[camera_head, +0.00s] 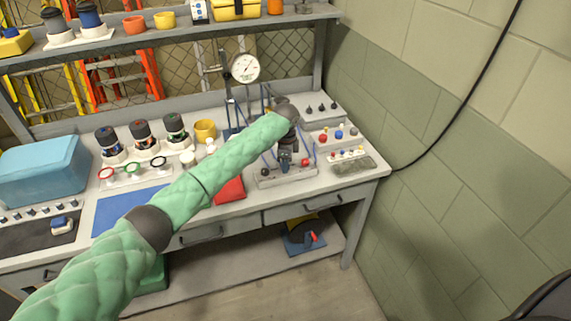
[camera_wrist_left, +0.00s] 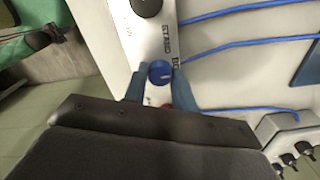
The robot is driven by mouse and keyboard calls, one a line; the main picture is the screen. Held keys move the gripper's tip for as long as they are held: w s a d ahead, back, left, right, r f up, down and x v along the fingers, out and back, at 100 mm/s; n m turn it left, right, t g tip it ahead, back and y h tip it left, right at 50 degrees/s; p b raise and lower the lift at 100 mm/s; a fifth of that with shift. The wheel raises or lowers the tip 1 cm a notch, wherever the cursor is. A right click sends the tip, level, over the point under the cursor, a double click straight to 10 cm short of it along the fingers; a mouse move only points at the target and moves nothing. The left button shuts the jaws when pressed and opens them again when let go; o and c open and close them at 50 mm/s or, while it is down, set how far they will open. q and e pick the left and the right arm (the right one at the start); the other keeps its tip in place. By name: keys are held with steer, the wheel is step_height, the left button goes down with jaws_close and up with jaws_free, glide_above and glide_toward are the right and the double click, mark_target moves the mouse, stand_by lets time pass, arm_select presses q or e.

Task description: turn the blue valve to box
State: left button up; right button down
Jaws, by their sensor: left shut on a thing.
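The blue valve is a round blue knob (camera_wrist_left: 160,70) on a narrow pale panel in the left wrist view. My left gripper (camera_wrist_left: 158,84) has one finger on each side of it and is shut on it. In the head view my left gripper (camera_head: 286,158) reaches down to a small pale fixture (camera_head: 284,177) on the bench; the blue knob is hidden there by the gripper. Printed words stand by the knob, too small to read surely. My right gripper is not in view.
A red knob (camera_wrist_left: 165,106) is close to the gripper, partly covered. A black knob (camera_wrist_left: 147,6) is on the same panel. Blue tubes (camera_wrist_left: 240,52) run beside it. A dial gauge (camera_head: 245,67) stands behind the arm. A wall is right of the bench.

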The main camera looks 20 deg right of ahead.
arm_select(q)
steer(key=shift+w+r, duration=0.1)
steer(key=shift+r, duration=0.05)
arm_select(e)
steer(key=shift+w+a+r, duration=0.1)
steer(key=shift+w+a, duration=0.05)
arm_select(q)
steer(key=o, duration=0.9)
steer(key=shift+c, duration=0.2)
steer(key=shift+o, duration=0.7)
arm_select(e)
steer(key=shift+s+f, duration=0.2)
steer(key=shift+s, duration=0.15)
arm_select(q)
step_height(320, 180, up, 6)
steer(key=b, duration=0.2)
steer(key=shift+r+b, duration=0.1)
steer(key=shift+b, duration=0.3)
steer(key=shift+r, duration=0.75)
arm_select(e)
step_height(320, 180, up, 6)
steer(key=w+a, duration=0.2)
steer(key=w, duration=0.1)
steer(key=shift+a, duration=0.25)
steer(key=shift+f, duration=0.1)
